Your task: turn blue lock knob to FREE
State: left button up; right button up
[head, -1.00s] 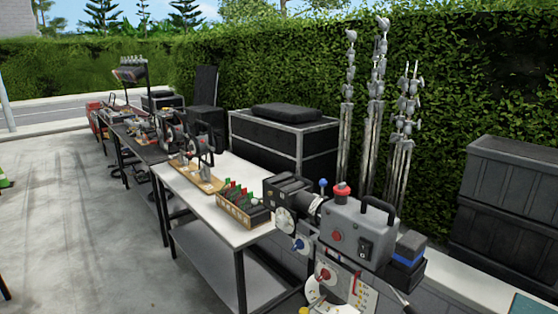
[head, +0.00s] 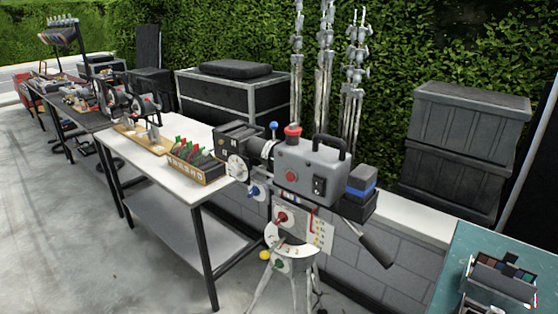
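A grey camera (head: 305,168) stands on a tripod (head: 277,292) in the middle of the head view. A blue knob (head: 254,191) sits on a small white plate low on the camera's left side, below the lens. Its setting and any lettering are too small to read. A red knob (head: 281,217) is below it to the right, beside a white label panel (head: 320,232). A yellow knob (head: 265,255) and a green knob (head: 279,265) are lower on the tripod head. A blue ball (head: 274,126) tops the camera near its front. Neither of my grippers is in view.
A white-topped table (head: 150,150) with a box of slotted items (head: 196,170) stands left of the camera. A black handle (head: 376,250) sticks out at lower right. A teal surface (head: 465,255) is at bottom right. Concrete floor is open at left.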

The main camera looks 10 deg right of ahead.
aim_at(256, 191)
jog(key=i+z, duration=0.1)
jog(key=z, duration=0.25)
jog(key=i+j+z, duration=0.1)
jog(key=z, duration=0.3)
jog(key=j+z, duration=0.15)
jog(key=z, duration=0.2)
jog(key=i+j+z, duration=0.1)
jog(key=j, duration=0.25)
jog(key=i+j+z, duration=0.1)
jog(key=j, duration=0.25)
jog(key=i+j+z, duration=0.1)
jog(key=i+j, duration=0.15)
jog(key=i+j+z, duration=0.1)
jog(key=j, duration=0.35)
jog(key=i+j+z, duration=0.1)
jog(key=j, duration=0.25)
